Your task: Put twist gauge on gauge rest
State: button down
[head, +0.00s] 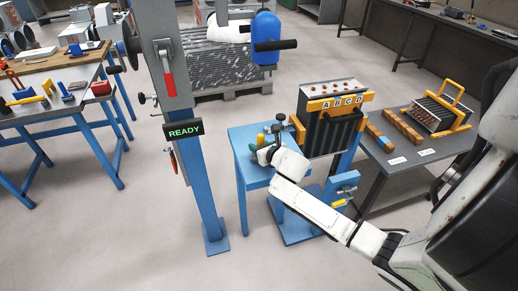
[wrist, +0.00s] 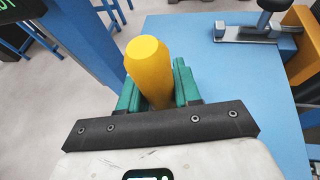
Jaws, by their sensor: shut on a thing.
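My gripper (wrist: 158,88) has green fingers closed on the sides of a thick yellow rod-like piece with a blunt, faceted end (wrist: 148,60), which seems to be the twist gauge. Its lower part is hidden between the fingers and behind the dark mounting bar. In the head view, my gripper (head: 262,147) is over the small blue table (head: 246,170), left of the black unit marked ABCD (head: 331,130), and the yellow piece is only a small patch (head: 261,140). I cannot tell which fixture is the gauge rest.
A black-knobbed clamp on a grey plate (wrist: 246,33) is at the table's far right. A blue post (head: 201,190) with a READY sign (head: 184,129) stands left of the table. A grey table (head: 425,160) with a caddy and bars is at right. Bare blue tabletop lies beside my fingers.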

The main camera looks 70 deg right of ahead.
jog(key=shift+f, duration=0.45)
jog(key=shift+f, duration=0.2)
jog(key=c, duration=0.8)
grip_release()
jog(key=shift+r, duration=0.15)
